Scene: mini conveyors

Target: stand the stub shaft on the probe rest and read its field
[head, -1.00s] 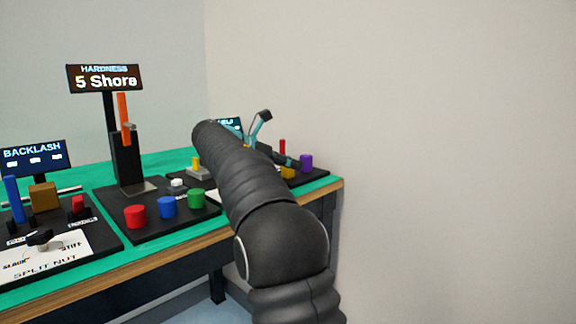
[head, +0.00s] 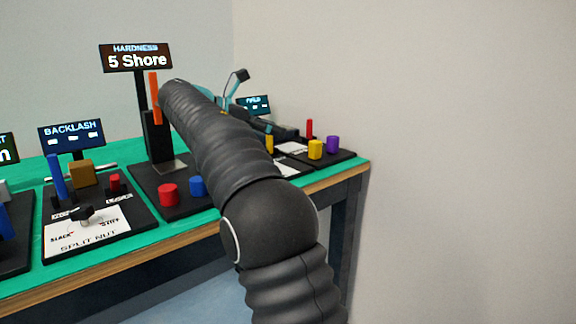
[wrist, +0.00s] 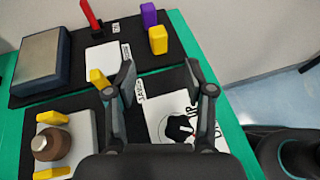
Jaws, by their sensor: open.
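My gripper (wrist: 159,68) is open and empty in the wrist view, its two fingers apart above the black boards. A yellow piece (wrist: 158,40) and a purple piece (wrist: 148,15) stand ahead of it on the far board. They also show in the head view as a yellow cylinder (head: 315,149) and a purple cylinder (head: 332,143). I cannot tell which is the stub shaft. A red post (wrist: 89,14) stands near them; whether it belongs to the probe rest is unclear. The field display (head: 253,104) is lit, but its small text is unreadable.
A grey-topped box (wrist: 42,62) stands left on the far board. A brown round part (wrist: 50,142) with yellow pieces is nearer, and a black knob (wrist: 180,128) sits on a white card. The hardness stand (head: 158,135) is left of my arm. The wall is close at right.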

